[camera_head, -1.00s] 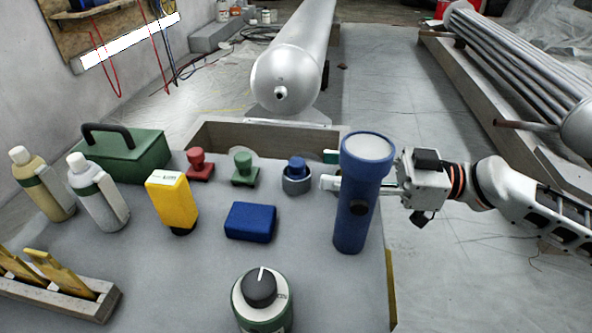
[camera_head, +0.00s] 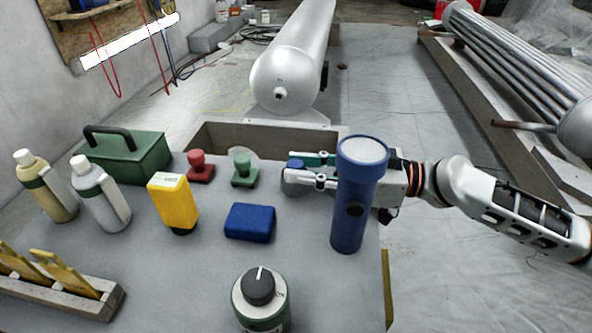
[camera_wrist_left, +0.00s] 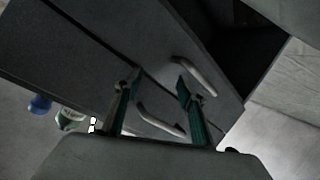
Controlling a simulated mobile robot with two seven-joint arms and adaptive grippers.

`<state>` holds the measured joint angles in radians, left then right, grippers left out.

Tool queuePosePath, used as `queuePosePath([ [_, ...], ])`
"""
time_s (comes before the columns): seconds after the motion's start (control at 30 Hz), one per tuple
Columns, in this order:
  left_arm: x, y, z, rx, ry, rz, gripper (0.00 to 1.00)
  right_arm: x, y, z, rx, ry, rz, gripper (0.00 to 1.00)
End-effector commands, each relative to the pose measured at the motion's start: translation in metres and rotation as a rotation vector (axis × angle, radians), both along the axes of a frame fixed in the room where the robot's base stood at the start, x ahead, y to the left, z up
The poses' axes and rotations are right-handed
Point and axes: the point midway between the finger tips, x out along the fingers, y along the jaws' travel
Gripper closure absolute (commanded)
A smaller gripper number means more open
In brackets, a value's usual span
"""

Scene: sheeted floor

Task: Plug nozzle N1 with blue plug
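The blue plug (camera_head: 294,164) stands upright in a grey ring-shaped holder (camera_head: 296,186) near the table's far right edge. My right gripper (camera_head: 304,169) is at the plug, its two fingers apart, one on the far side and one on the near side. Whether they touch the plug cannot be told. The nozzle (camera_head: 279,93) sticks out of the end of the silver tank (camera_head: 298,70) beyond the table; no N1 label is readable. My left gripper (camera_wrist_left: 158,82) is open and empty in the left wrist view, in front of grey drawers with handles.
A tall blue flashlight (camera_head: 349,215) stands close in front of my right gripper, partly hiding it. Red (camera_head: 199,167) and green (camera_head: 243,170) stamp-like plugs stand left of the blue one. A blue box (camera_head: 250,222), yellow device (camera_head: 173,202) and bottles also occupy the table (camera_head: 180,285).

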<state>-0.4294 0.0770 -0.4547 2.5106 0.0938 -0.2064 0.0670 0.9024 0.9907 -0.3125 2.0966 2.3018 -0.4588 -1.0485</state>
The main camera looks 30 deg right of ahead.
Motion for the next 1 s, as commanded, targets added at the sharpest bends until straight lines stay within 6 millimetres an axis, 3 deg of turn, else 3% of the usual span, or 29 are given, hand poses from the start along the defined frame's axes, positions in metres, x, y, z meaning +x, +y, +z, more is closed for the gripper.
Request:
queuePosePath([
  [0.03,0.0,0.0,0.0,0.0,0.0,0.0,0.6,0.0,0.0,0.0,0.0,0.0,0.0,0.94],
  [0.07,0.0,0.0,0.0,0.0,0.0,0.0,0.6,0.0,0.0,0.0,0.0,0.0,0.0,1.0],
  [0.3,-0.002,0.0,-0.002,0.004,0.006,-0.005,0.6,0.0,0.0,0.001,-0.001,-0.001,0.0,1.0],
  [1.0,0.009,0.0,0.022,-0.001,-0.046,-0.001,0.6,0.0,0.0,0.027,-0.001,-0.003,0.0,1.0],
])
